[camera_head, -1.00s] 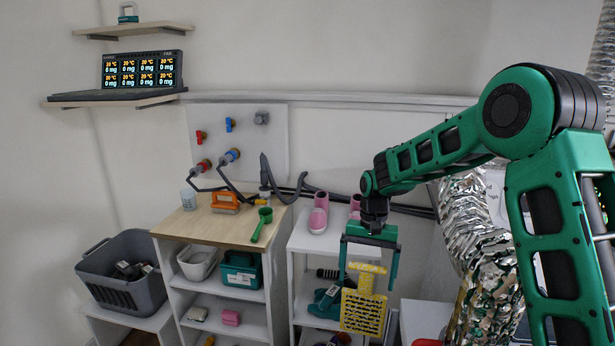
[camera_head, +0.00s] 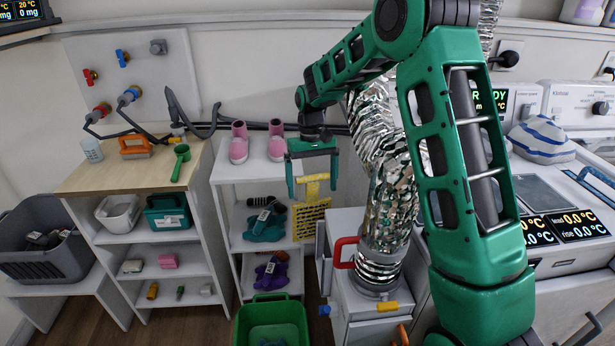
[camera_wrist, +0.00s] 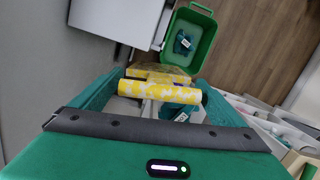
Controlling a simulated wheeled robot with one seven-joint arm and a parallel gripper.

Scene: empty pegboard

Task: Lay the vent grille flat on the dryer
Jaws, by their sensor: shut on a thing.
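The yellow vent grille (camera_head: 310,219) hangs upright from my gripper (camera_head: 312,186), its slotted plate below its handle. The gripper is shut on the yellow and white handle, which also shows between the fingers in the wrist view (camera_wrist: 160,91). The plate is mostly hidden behind the handle in the wrist view. White machines with control panels (camera_head: 520,103) stand at the right; I take the dryer to be among them, but cannot tell which one. The grille is well to their left, with my arm and the silver duct between.
A silver duct (camera_head: 392,195) runs down onto a white cabinet (camera_head: 340,300) with a red handle (camera_head: 343,252). A white shelf (camera_head: 225,172) with pink boots is left of the grille. A green bin (camera_head: 272,322) stands below. A striped cloth (camera_head: 541,138) lies on the right-hand machines.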

